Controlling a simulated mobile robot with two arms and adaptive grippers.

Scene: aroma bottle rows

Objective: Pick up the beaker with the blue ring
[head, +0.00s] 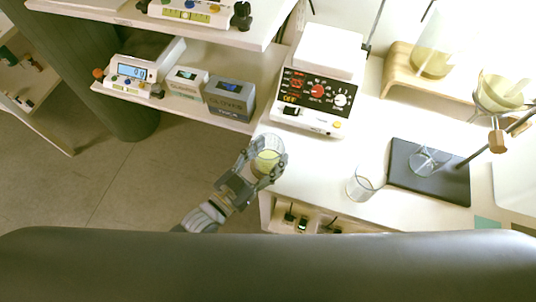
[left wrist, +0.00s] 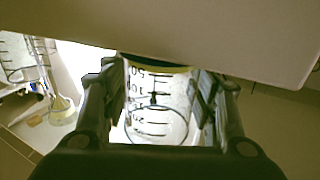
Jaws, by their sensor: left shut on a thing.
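My left gripper (head: 262,164) is shut on a clear glass beaker (head: 267,149) at the left edge of the white bench, with yellow-green contents showing in it. In the left wrist view the held beaker (left wrist: 157,98) sits between the two fingers and shows black graduation marks. A dark bluish edge and a yellow band show at its upper end there; I cannot tell for sure that this is a blue ring. A second clear beaker (head: 362,184) stands on the bench to the right. My right gripper is not in view.
A hotplate stirrer (head: 318,90) stands on the bench behind the held beaker. A dark stand base (head: 408,183) with glassware (head: 428,162) is at right. A shelf with boxes (head: 230,98) and a scale (head: 135,76) is at left. Bare bench lies before the stirrer.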

